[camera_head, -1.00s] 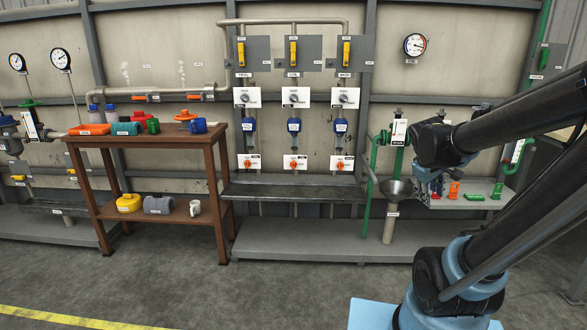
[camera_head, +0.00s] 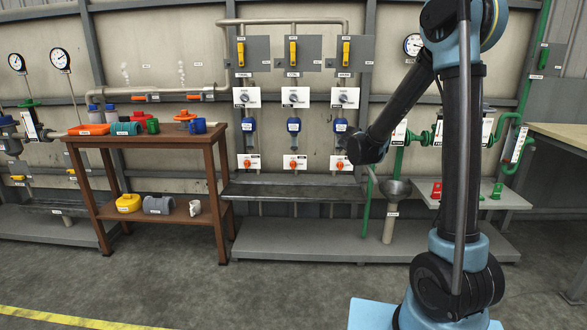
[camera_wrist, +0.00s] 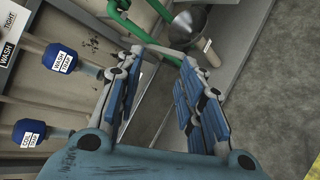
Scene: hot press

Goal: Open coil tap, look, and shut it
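The coil column is the middle of three on the wall. It has a yellow lever (camera_head: 293,52) upright at the top, a round dial (camera_head: 295,97), a blue coil trap (camera_head: 293,125) and an orange knob (camera_head: 294,163) at the bottom. The coil trap also shows at the lower left of the wrist view (camera_wrist: 28,132). My gripper (camera_wrist: 163,62) is open, with nothing between its fingers. In the head view it is hidden behind my arm's dark end, right of the wash column's orange knob (camera_head: 337,163).
The wash trap (camera_wrist: 61,58) is left of my fingers in the wrist view. A metal funnel (camera_wrist: 188,24) and green pipe (camera_wrist: 128,22) lie beyond the fingertips. A grey trough (camera_head: 290,188) runs below the columns. A wooden table (camera_head: 140,140) stands at left.

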